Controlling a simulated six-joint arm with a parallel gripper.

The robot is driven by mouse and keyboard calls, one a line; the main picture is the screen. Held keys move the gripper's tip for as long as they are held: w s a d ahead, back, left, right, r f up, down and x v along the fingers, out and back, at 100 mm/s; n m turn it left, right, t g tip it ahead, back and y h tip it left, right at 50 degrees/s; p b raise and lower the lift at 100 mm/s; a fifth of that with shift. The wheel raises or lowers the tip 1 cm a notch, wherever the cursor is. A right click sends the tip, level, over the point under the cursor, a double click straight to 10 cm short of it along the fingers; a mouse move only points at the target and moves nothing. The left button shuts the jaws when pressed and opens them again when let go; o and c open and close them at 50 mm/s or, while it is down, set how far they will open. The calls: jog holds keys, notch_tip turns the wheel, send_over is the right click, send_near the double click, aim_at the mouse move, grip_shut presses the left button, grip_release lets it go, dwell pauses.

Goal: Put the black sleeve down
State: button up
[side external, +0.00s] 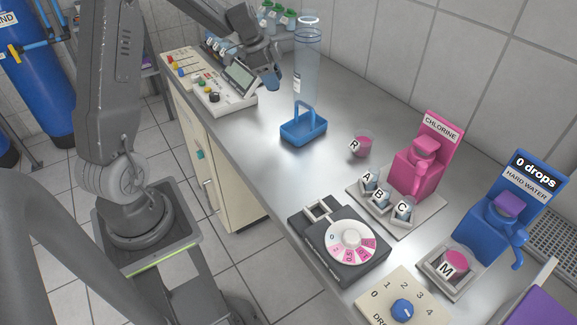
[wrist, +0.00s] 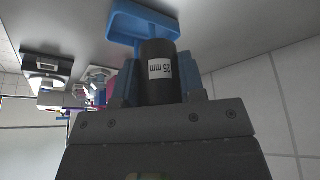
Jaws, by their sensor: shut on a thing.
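The black sleeve (wrist: 159,88), with a white "25 mm" label, is between the blue fingers of my gripper (wrist: 159,72) in the wrist view. The gripper is shut on it. In the side view my gripper (side external: 272,78) is above the back of the bench, left of the tall clear cylinder (side external: 307,70). I cannot make out the sleeve clearly there.
A blue handled tray (side external: 303,131) sits on the bench by the cylinder; a blue frame (wrist: 143,22) shows beyond the sleeve in the wrist view. A control panel (side external: 213,88) stands at left. The pink chlorine dispenser (side external: 420,165) is further right. Mid-bench (side external: 270,170) has bare metal.

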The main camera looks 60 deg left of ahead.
jog(key=s+d+m+g+h, duration=0.1)
jog(key=s+d+m, duration=0.3)
jog(key=s, duration=0.3)
jog(key=s+d+m+g, duration=0.2)
jog(key=s+d+m, duration=0.2)
jog(key=s+d, duration=0.15)
send_near(292, 173)
jog(key=shift+s+d+f+h, duration=0.2)
jog(key=shift+d+f+h, duration=0.1)
jog(key=shift+d+f, duration=0.35)
jog(key=shift+w+d+f, duration=0.3)
jog(key=shift+d+f, duration=0.1)
jog(key=shift+f, duration=1.95)
jog(key=o, duration=0.9)
jog(key=shift+f, duration=0.1)
